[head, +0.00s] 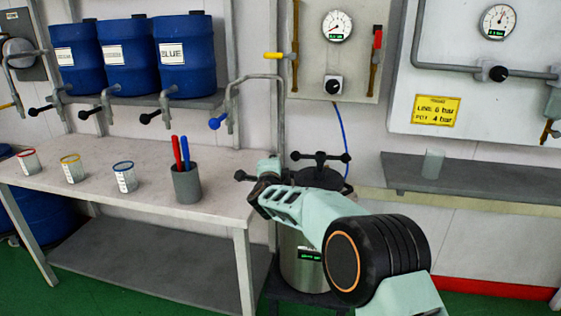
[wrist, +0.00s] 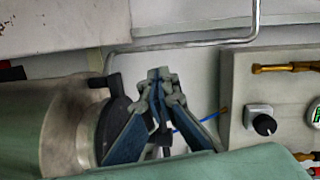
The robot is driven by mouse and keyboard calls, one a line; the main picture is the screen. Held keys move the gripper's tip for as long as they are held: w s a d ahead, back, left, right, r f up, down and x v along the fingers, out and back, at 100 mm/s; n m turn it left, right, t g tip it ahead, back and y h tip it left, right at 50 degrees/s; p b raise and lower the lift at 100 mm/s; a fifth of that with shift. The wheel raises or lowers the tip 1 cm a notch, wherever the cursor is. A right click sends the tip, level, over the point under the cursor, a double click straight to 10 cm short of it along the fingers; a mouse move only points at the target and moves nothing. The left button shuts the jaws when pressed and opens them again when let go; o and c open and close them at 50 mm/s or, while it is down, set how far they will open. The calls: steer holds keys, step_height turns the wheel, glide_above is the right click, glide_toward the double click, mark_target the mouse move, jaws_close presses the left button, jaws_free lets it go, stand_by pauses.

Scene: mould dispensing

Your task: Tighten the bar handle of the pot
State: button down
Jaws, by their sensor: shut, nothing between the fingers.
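The pot (head: 300,262) is a steel cylinder with a dark lid (head: 325,179), standing behind my arm at the right end of the bench. Its black bar handle (head: 321,156) stands above the lid, with round knobs at its ends. My gripper (head: 266,166) is at the left side of the lid, partly hidden by my own arm, close to another black knob (head: 243,175). In the wrist view, the fingers of my gripper (wrist: 160,75) meet at the tips and hold nothing. The pot's side (wrist: 65,128) and a black knob (wrist: 103,80) show left of them. Contact cannot be told.
The bench (head: 150,205) holds three small cups and a grey holder (head: 187,185) with red and blue sticks. Blue drums (head: 185,55) with taps stand above. A grey shelf (head: 470,180) with a clear cup (head: 433,163) is at right. A gauge panel (head: 335,75) hangs behind the pot.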

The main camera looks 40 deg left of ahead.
steer(key=s+a, duration=0.2)
steer(key=s, duration=0.4)
steer(key=shift+s+a+r+p, duration=0.15)
steer(key=shift+a+r+p, duration=0.1)
steer(key=shift+r+p, duration=0.2)
